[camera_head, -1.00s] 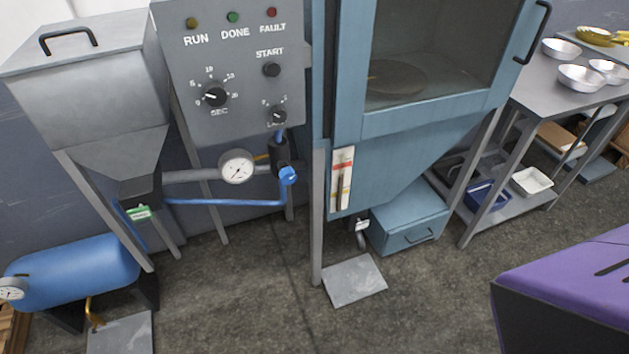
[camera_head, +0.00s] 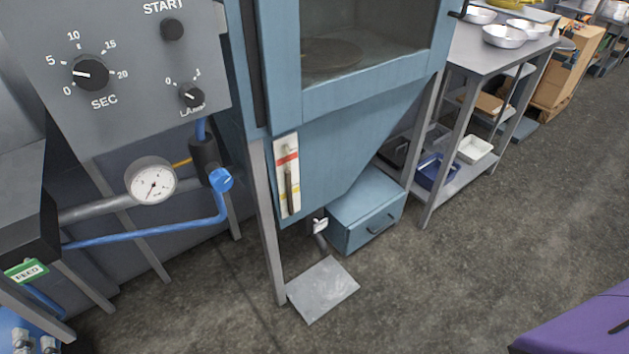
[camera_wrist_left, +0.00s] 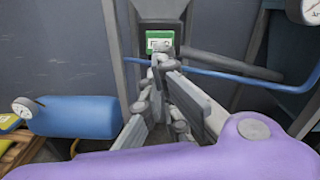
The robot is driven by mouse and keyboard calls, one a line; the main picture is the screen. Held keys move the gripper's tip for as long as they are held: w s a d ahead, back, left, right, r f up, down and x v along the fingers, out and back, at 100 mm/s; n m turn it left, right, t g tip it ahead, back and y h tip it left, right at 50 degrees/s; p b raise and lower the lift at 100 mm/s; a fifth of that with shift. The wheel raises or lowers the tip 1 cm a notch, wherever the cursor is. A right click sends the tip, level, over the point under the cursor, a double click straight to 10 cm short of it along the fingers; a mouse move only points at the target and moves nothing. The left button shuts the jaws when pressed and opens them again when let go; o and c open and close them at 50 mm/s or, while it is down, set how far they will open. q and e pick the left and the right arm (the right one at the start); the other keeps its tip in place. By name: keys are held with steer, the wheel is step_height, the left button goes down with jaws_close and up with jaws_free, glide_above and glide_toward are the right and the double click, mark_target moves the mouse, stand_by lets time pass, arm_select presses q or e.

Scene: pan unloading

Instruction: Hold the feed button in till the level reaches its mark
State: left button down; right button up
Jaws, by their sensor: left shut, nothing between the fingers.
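The green FEED label plate (camera_head: 26,271) is on the dark block under the grey hopper at the left; the wrist view shows it (camera_wrist_left: 160,41) straight ahead, with a pale round part at its centre. My left gripper (camera_head: 34,343) shows at the bottom left corner of the head view. In the wrist view its fingers (camera_wrist_left: 160,63) are shut and empty, their tips just below the plate in the picture; whether they touch it I cannot tell. The level gauge (camera_head: 288,175) on the blue cabinet has a dark column and red and yellow bands. My right gripper is not in view.
A blue pipe (camera_head: 150,233) and a pressure dial (camera_head: 151,181) lie right of the FEED plate. A control panel (camera_head: 130,70) hangs above. A blue tank (camera_wrist_left: 75,117) is left of the gripper. A grey plate (camera_head: 322,290) lies on the floor.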

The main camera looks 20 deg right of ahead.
mark_target(29, 271)
arm_select(q)
steer(key=m, duration=0.2)
steer(key=shift+d+r+m, duration=0.15)
steer(key=shift+m, duration=0.25)
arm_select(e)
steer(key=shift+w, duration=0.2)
arm_select(q)
steer(key=p+x, duration=0.1)
steer(key=x, duration=1.3)
steer(key=shift+d+r+p, duration=0.1)
steer(key=shift+p, duration=0.2)
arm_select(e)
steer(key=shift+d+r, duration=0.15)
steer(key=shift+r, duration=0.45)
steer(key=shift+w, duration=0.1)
arm_select(q)
steer(key=x, duration=0.2)
steer(key=shift+w, duration=0.3)
steer(key=shift+r, duration=0.1)
